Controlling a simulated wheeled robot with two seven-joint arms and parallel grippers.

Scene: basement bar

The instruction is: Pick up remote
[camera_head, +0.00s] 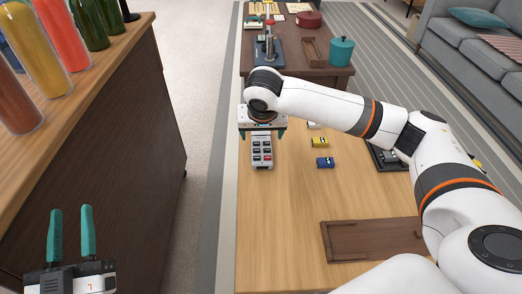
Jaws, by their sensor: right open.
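The remote (262,153) is light grey with dark and red buttons. It lies near the left edge of the wooden table (285,225). My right gripper (262,135) is open over the far end of the remote, its teal fingertips to the left and right of it. The gripper body hides that far end, and I cannot tell whether the fingers touch it. My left gripper (71,212) is open and empty at the lower left, away from the remote.
A yellow toy car (320,142) and a blue toy car (325,162) stand right of the remote. A brown wooden tray (372,240) lies nearer. A bar counter (110,75) with colored bottles stands at left. A dark table (313,72) stands beyond.

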